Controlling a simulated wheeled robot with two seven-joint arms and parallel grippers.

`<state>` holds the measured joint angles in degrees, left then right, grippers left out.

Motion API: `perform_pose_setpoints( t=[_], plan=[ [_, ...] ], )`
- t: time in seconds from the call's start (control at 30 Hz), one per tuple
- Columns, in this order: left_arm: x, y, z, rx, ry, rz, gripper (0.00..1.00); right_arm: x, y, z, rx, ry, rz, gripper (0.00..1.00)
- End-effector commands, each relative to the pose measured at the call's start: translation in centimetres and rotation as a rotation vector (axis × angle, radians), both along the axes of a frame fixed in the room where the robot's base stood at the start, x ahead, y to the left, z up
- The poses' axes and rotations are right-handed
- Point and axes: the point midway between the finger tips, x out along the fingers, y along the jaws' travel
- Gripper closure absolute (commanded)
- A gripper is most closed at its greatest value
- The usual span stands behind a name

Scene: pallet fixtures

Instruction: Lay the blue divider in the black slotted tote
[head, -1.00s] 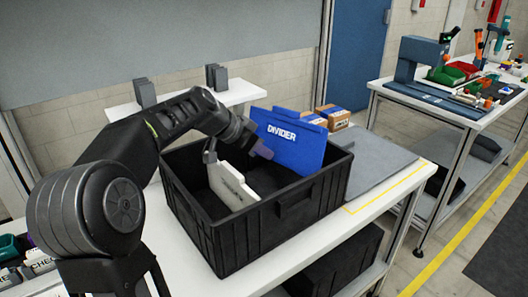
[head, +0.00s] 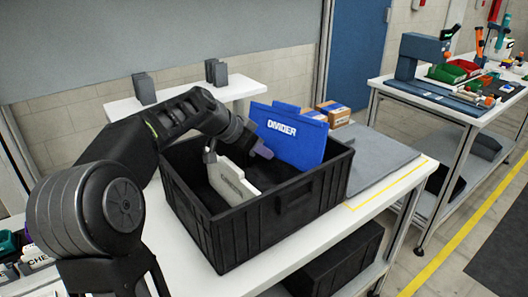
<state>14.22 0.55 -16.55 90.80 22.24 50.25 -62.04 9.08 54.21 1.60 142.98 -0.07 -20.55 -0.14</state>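The blue divider (head: 292,138), lettered DIVIDER, stands steeply at the back right of the black slotted tote (head: 283,205). Its upper part rises above the rim and its lower edge is hidden inside. A white panel (head: 231,184) stands in the tote on the left. My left gripper (head: 262,151) reaches over the tote from the left, with a purplish fingertip at the divider's lower left edge. Its other finger is not clear, so whether it grips the divider cannot be told. My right gripper is out of view.
Brown boxes (head: 336,115) and a grey mat (head: 376,158) lie to the right of the tote on the white table (head: 375,205). Grey slotted holders (head: 216,73) stand on a shelf behind. Another workbench with tools and bins is at the far right.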

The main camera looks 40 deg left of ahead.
Motion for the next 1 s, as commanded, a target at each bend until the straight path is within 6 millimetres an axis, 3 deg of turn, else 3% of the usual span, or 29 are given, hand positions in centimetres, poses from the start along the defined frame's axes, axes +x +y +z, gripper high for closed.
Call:
perform_pose_setpoints(
  t=[0.07, 0.37, 0.73, 1.0],
  plan=[
    [0.0, 0.0, 0.0, 0.0, 0.0, 0.0, 0.99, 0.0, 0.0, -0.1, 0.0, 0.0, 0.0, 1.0],
    [0.0, 0.0, 0.0, 0.001, 0.0, 0.001, 0.77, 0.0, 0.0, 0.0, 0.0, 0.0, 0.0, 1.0],
    [-0.2, 0.1, 0.1, 0.0, 0.001, 0.0, 0.77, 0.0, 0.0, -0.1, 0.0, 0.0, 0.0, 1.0],
    [-2.5, 0.8, 2.6, 0.001, -0.003, 0.003, 0.77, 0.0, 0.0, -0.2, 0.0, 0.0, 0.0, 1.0]
  ],
)
